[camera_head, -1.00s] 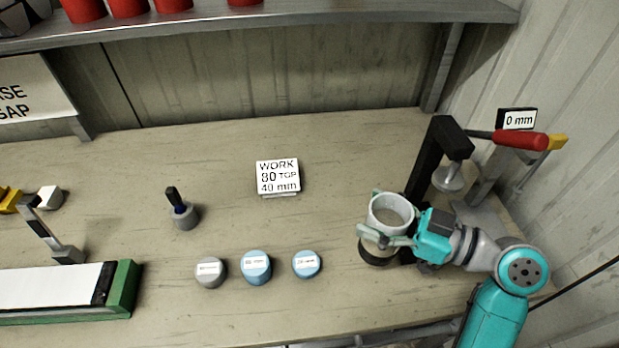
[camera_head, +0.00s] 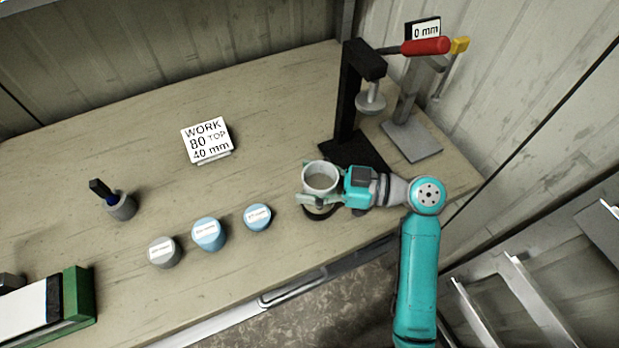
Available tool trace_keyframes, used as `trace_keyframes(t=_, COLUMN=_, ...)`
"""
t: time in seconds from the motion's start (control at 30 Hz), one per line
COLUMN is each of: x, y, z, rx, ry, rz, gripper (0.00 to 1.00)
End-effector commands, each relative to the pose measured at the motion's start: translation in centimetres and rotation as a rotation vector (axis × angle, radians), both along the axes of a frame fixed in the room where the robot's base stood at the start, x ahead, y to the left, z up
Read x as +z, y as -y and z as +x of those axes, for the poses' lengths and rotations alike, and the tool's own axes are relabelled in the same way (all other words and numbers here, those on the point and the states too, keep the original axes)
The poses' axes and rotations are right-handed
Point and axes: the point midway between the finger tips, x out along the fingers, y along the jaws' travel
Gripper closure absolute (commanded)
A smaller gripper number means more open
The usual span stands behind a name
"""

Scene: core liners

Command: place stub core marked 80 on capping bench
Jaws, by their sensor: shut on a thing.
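My gripper (camera_head: 318,188) is shut on a pale grey, round, cup-like cylinder (camera_head: 320,170), upright at the right part of the bench (camera_head: 270,130). A dark ring (camera_head: 318,213) shows just below it; I cannot tell whether the two touch. No 80 can be read on the held cylinder, so I cannot confirm it is the stub core. A white card (camera_head: 207,140) reading "WORK 80 TOP 40 mm" stands on the bench, left of my gripper.
A grey cap (camera_head: 164,253) and two blue caps, one larger (camera_head: 209,235) and one smaller (camera_head: 257,217), lie left of my gripper. A black press (camera_head: 350,100) with a red handle stands behind it. A pen pot (camera_head: 121,206) and green-ended tray (camera_head: 78,298) are at left.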

Motion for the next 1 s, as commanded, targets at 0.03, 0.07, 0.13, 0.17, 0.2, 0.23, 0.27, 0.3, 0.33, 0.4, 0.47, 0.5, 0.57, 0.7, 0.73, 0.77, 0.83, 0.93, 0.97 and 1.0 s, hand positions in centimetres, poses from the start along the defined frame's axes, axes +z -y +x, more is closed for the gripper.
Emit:
trace_keyframes(t=0.03, x=0.0, y=0.0, z=0.0, rx=0.0, ry=0.002, rz=0.002, gripper=0.64)
trace_keyframes(t=0.07, x=0.1, y=0.0, z=0.0, rx=0.0, ry=0.002, rz=0.002, gripper=0.64)
trace_keyframes(t=0.13, x=0.1, y=0.0, z=0.0, rx=0.0, ry=0.002, rz=0.001, gripper=0.64)
trace_keyframes(t=0.17, x=0.1, y=0.0, z=0.0, rx=0.0, ry=0.002, rz=0.001, gripper=0.64)
trace_keyframes(t=0.2, x=0.1, y=0.0, z=0.0, rx=0.0, ry=0.002, rz=0.001, gripper=0.64)
trace_keyframes(t=0.23, x=0.0, y=0.0, z=0.0, rx=0.0, ry=0.002, rz=0.001, gripper=0.64)
trace_keyframes(t=0.27, x=0.0, y=0.0, z=0.0, rx=0.0, ry=0.002, rz=0.001, gripper=0.64)
trace_keyframes(t=0.3, x=-0.1, y=0.0, z=0.0, rx=0.0, ry=0.001, rz=0.001, gripper=0.64)
trace_keyframes(t=0.33, x=-0.1, y=0.0, z=0.0, rx=0.0, ry=0.0, rz=0.0, gripper=0.21)
trace_keyframes(t=0.4, x=-0.1, y=0.0, z=0.0, rx=0.0, ry=0.0, rz=0.0, gripper=0.04)
trace_keyframes(t=0.47, x=-0.1, y=0.0, z=0.0, rx=0.0, ry=0.0, rz=0.0, gripper=0.03)
trace_keyframes(t=0.5, x=-0.1, y=0.0, z=0.0, rx=0.0, ry=0.001, rz=0.0, gripper=0.03)
trace_keyframes(t=0.57, x=-0.1, y=0.0, z=0.0, rx=0.0, ry=0.001, rz=0.0, gripper=0.03)
trace_keyframes(t=0.7, x=-0.1, y=0.0, z=0.0, rx=0.0, ry=0.001, rz=0.0, gripper=0.03)
trace_keyframes(t=0.73, x=-0.1, y=0.0, z=0.0, rx=0.0, ry=0.001, rz=0.0, gripper=0.03)
trace_keyframes(t=0.77, x=0.0, y=0.0, z=0.0, rx=0.0, ry=0.001, rz=0.0, gripper=0.03)
trace_keyframes(t=0.83, x=0.1, y=0.2, z=0.0, rx=-0.001, ry=0.001, rz=0.0, gripper=0.03)
trace_keyframes(t=0.93, x=0.1, y=1.2, z=-0.1, rx=-0.004, ry=0.0, rz=0.001, gripper=0.03)
trace_keyframes(t=0.97, x=0.1, y=1.6, z=-0.2, rx=-0.004, ry=0.0, rz=0.0, gripper=0.03)
trace_keyframes(t=1.0, x=0.1, y=2.2, z=-0.3, rx=-0.005, ry=0.0, rz=0.0, gripper=0.03)
